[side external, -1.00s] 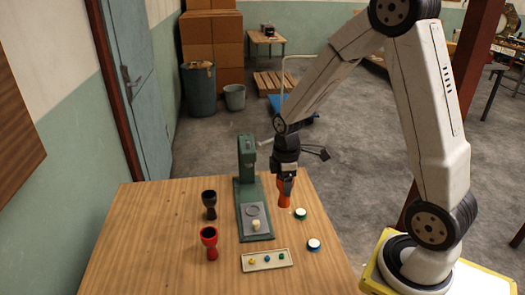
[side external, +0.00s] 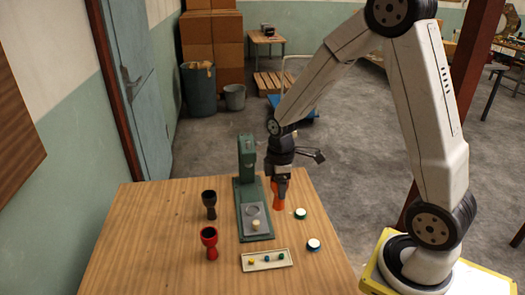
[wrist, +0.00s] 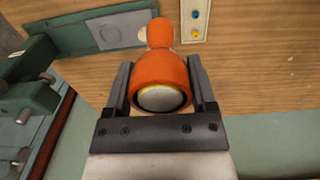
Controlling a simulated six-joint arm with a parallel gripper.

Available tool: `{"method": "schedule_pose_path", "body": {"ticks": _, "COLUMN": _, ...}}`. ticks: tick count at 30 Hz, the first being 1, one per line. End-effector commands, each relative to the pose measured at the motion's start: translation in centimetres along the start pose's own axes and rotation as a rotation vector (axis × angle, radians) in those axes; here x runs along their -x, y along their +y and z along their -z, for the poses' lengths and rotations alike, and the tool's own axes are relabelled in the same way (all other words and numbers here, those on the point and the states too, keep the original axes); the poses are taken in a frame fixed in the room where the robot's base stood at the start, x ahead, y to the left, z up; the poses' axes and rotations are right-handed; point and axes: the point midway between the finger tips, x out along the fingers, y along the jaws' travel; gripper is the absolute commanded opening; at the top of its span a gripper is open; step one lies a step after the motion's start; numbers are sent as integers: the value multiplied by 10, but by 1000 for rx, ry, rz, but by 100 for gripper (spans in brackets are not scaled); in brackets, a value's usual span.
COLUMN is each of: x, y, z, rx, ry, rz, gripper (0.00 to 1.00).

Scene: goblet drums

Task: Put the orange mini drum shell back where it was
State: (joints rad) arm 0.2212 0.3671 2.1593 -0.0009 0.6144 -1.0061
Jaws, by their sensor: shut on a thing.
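The orange mini drum shell (side external: 279,196) is in my gripper (side external: 280,178), just right of the green press in the side view. In the wrist view the shell (wrist: 160,66) lies between the two fingers of my gripper (wrist: 160,88), which are shut around its wide bowl. Its wide end faces the wrist camera, with a pale grey disc (wrist: 161,98) showing inside, and its narrower foot points away. In the side view the shell is upright, narrow foot down. I cannot tell whether the foot touches the table.
The green press (side external: 247,166) stands left of the shell, with a small cream piece (side external: 256,224) on its base. A black goblet (side external: 209,204) and a red goblet (side external: 209,242) stand further left. White-topped discs (side external: 300,213) and a tray (side external: 267,268) of small coloured pieces are nearer the front.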

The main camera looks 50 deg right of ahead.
Motion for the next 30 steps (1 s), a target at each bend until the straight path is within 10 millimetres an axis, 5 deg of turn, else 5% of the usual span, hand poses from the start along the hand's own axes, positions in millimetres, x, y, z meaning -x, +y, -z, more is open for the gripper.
{"method": "schedule_pose_path", "body": {"ticks": 15, "x": -11, "y": -37, "z": 89, "rx": 4, "ry": 0, "rz": -3, "gripper": 10}}
{"method": "schedule_pose_path", "body": {"ticks": 30, "x": -15, "y": -38, "z": 104, "rx": -1, "ry": 0, "rz": -4, "gripper": 10}}
